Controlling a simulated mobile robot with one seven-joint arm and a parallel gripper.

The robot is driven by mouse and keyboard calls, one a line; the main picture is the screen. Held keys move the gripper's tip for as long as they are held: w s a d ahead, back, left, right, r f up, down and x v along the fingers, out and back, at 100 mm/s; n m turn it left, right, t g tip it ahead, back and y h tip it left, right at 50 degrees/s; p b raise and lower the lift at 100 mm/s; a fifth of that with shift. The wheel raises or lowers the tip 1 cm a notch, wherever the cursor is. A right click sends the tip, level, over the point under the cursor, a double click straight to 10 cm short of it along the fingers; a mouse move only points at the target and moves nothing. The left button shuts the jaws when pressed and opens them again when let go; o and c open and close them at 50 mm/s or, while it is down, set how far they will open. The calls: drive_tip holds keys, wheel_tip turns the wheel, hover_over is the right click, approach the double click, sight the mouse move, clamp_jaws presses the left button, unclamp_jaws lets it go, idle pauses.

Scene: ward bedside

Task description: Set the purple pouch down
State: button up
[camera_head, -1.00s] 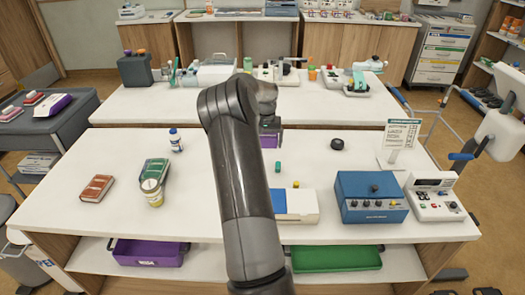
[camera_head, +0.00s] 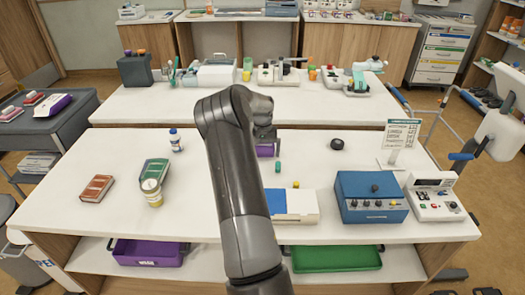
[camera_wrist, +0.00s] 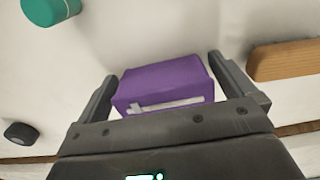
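The purple pouch (camera_wrist: 165,83) is between the two fingers of my gripper (camera_wrist: 162,66) in the wrist view, with a pale strip on its near face. The fingers lie close along its two sides and are shut on it. In the head view the pouch (camera_head: 265,151) shows below my gripper (camera_head: 265,138), partly hidden by my arm. It is over the middle of the near white table (camera_head: 225,180), low to the top. I cannot tell whether its underside touches the table.
A small green item (camera_head: 278,167) and a blue-and-white box (camera_head: 293,205) stand close in front. A black round item (camera_head: 337,144) lies to the right, and a blue device (camera_head: 370,197) stands nearer.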

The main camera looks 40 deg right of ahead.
sight(262, 147)
drive_tip(key=shift+r, duration=0.15)
wheel_tip(262, 147, up, 12)
drive_tip(key=s+a+r+n+t, duration=0.1)
drive_tip(key=s+a+r, duration=0.1)
drive_tip(key=a+r, duration=0.5)
drive_tip(key=s+a+r+n+t, duration=0.15)
drive_tip(key=a+r, duration=0.25)
drive_tip(key=a, duration=0.6)
drive_tip(key=s+a+r+n+t, duration=0.1)
drive_tip(key=s+a+r, duration=0.3)
drive_tip(key=a, duration=0.5)
drive_tip(key=s+a+n+t, duration=0.2)
drive_tip(key=s+a+n, duration=0.3)
drive_tip(key=s+a, duration=1.5)
drive_tip(key=shift+a+f, duration=0.25)
drive_tip(key=shift+f, duration=0.05)
